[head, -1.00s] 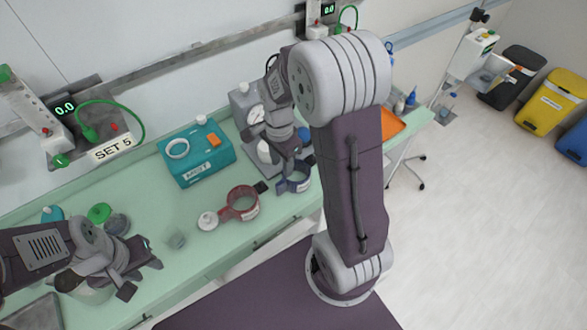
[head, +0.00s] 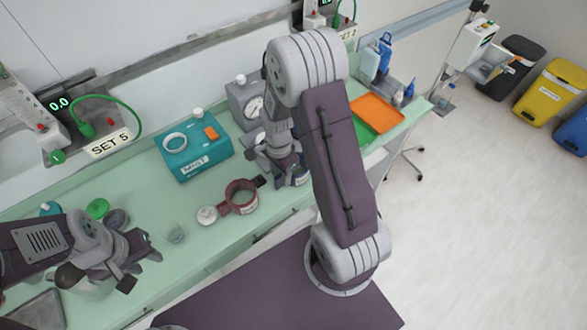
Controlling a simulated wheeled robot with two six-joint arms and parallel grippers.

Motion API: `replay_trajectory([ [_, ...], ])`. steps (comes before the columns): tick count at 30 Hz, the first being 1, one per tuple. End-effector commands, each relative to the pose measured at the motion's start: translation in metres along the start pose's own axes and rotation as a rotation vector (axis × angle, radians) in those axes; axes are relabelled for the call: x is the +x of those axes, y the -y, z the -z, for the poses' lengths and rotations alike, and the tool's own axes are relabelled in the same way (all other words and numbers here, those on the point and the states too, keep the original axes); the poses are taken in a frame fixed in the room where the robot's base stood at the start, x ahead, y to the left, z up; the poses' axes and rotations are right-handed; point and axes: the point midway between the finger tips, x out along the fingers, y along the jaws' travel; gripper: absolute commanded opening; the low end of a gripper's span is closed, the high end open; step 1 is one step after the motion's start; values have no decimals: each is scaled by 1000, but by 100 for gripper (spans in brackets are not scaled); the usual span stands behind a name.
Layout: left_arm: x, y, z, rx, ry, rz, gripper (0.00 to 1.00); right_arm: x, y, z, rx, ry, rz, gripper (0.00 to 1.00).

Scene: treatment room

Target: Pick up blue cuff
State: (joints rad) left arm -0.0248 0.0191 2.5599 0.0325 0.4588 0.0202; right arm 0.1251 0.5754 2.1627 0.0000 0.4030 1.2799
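The blue cuff (head: 299,180) lies near the front edge of the green counter in the head view, mostly hidden by my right gripper. My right gripper (head: 287,176) points down right at the cuff. Its fingertips are hidden against the cuff, so I cannot tell whether they grip it. My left gripper (head: 141,265) is over the left part of the counter, with its fingers apart and nothing seen between them.
A red cuff (head: 240,197) with a white round end lies left of the blue one. A teal MIST box (head: 196,158) and a grey gauge unit (head: 244,104) stand behind. Orange and green trays (head: 378,112) lie at right.

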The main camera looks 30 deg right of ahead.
Motion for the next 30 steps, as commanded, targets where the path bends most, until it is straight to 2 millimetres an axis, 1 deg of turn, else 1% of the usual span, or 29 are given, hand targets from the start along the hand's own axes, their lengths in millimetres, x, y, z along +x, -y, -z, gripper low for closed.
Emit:
replay_trajectory([
  [1,0,0,0,0,0,0,36,0,0,0,0,0,0,24],
  [2,0,0,0,0,0,0,36,0,0,0,0,0,0,16],
  [3,0,0,0,0,0,0,36,0,0,0,0,0,0,5],
  [4,0,0,0,0,0,0,36,0,0,0,0,0,0,0],
  [14,0,0,0,0,0,0,36,-1,0,0,0,0,0,0],
  [17,0,0,0,0,0,0,36,-6,0,0,0,0,1,0],
  [20,1,0,0,0,0,0,36,-17,1,0,0,-1,3,0],
  [23,1,0,0,0,0,0,36,-34,2,0,0,-2,6,0],
  [24,2,0,0,0,0,0,36,-43,2,1,0,-2,7,0],
  [26,4,0,0,0,0,0,36,-49,-13,0,2,-1,3,0],
  [30,7,0,-1,0,0,0,36,-68,-45,-1,3,-2,4,0],
])
